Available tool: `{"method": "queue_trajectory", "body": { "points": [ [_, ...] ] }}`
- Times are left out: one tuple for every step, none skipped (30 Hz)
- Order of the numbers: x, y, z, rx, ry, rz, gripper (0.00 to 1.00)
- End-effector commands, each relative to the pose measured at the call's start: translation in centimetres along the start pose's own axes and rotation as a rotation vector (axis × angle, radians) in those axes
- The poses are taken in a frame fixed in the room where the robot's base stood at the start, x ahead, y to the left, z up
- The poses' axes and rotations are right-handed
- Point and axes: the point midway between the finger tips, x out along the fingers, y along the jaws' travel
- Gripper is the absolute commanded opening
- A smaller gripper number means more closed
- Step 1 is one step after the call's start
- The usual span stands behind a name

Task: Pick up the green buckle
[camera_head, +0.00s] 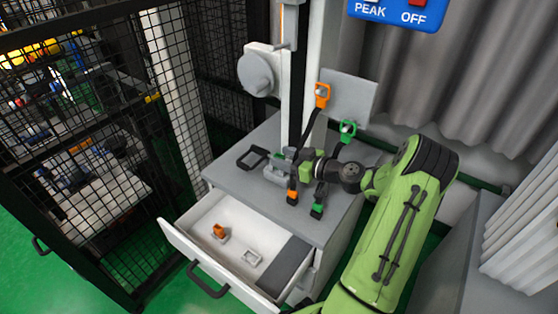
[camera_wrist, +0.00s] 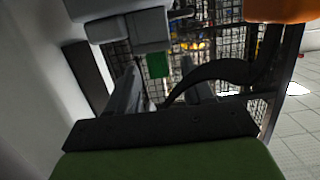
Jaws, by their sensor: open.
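In the head view my gripper (camera_head: 284,158) reaches left over the grey cabinet top, close to the tower's post. In the wrist view its two dark fingers (camera_wrist: 160,70) are apart. A small green block (camera_wrist: 157,65), perhaps the green buckle, shows beyond and between the fingertips, below a grey block; I see no contact. In the head view a green ring-shaped piece (camera_head: 348,129) hangs on the grey plate behind my arm. A dark strap with a green end (camera_head: 317,210) hangs over the cabinet's front edge. Which green part is the buckle is unclear.
An orange piece (camera_head: 322,96) and orange strap end (camera_head: 292,196) are beside the green ones. A black handle-like frame (camera_head: 252,158) lies on the cabinet top. The open drawer (camera_head: 180,238) holds an orange piece (camera_head: 218,231) and pale frame (camera_head: 252,257). Mesh fencing (camera_head: 70,110) stands left.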

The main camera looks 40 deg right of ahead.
Motion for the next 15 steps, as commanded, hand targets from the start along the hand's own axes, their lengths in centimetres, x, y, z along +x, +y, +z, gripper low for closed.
{"method": "queue_trajectory", "body": {
  "points": [
    [0.9, -0.1, -0.3, 0.000, 0.001, -0.004, 0.51],
    [1.4, -0.1, -0.3, -0.001, 0.001, -0.003, 0.51],
    [1.8, 0.0, -0.3, -0.001, 0.000, -0.001, 0.51],
    [2.0, 0.0, -0.2, -0.001, 0.000, -0.001, 0.51],
    [2.2, 0.0, -0.2, 0.000, -0.001, 0.000, 0.51],
    [2.2, 0.0, -0.1, 0.000, -0.001, 0.000, 0.51],
    [2.2, 0.0, -0.1, 0.000, -0.001, 0.001, 0.51],
    [2.2, 0.0, -0.1, 0.000, -0.001, 0.001, 0.51],
    [2.2, 0.0, -0.1, 0.000, -0.001, 0.001, 0.51],
    [2.2, 0.0, -0.1, 0.000, -0.001, 0.001, 0.51],
    [2.2, 0.0, -0.1, 0.000, -0.001, 0.001, 0.50],
    [2.2, 0.0, -0.1, 0.000, -0.001, 0.001, 0.43],
    [2.2, 0.0, -0.1, 0.000, -0.001, 0.001, 0.39],
    [2.2, 0.0, -0.1, 0.000, -0.001, 0.001, 0.34],
    [2.2, 0.0, -0.1, 0.000, -0.001, 0.001, 0.28]
  ]
}}
